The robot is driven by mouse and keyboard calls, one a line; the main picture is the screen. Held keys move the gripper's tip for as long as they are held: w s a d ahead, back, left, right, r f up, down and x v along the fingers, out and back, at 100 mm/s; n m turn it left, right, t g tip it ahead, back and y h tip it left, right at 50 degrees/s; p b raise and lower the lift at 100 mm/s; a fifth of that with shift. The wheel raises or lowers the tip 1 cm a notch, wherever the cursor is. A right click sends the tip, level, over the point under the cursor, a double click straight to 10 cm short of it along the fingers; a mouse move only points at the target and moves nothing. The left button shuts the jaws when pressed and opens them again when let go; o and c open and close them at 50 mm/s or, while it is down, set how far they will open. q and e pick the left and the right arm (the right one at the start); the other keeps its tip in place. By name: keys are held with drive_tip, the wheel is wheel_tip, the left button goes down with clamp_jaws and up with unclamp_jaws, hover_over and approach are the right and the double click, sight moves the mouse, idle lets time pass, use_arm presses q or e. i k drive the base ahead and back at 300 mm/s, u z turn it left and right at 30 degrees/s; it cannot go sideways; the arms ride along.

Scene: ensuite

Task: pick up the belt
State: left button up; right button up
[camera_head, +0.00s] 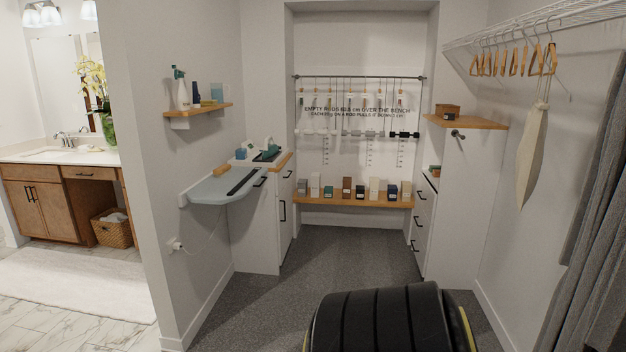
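A long, narrow black strip (243,182) lies flat on the pale blue fold-down board (208,190) at the left wall. It looks like a belt, but it is too small to be certain. A brown item (447,110), whose exact form I cannot make out, sits on the wooden shelf top at the right. Neither of my grippers is in view, so I cannot see whether they hold anything.
A white tray (248,161) with small items stands behind the board. A wooden shelf (198,110) with bottles hangs above. Boxes line the back bench (354,201). Hangers (512,62) and a grey curtain (590,230) are at right. The carpet (345,255) between the cabinets is clear.

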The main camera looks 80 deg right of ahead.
sight(243, 182)
drive_tip(key=z, duration=2.15)
drive_tip(key=i, duration=2.1)
drive_tip(key=z, duration=0.4)
drive_tip(key=i, duration=1.65)
drive_tip(key=z, duration=0.15)
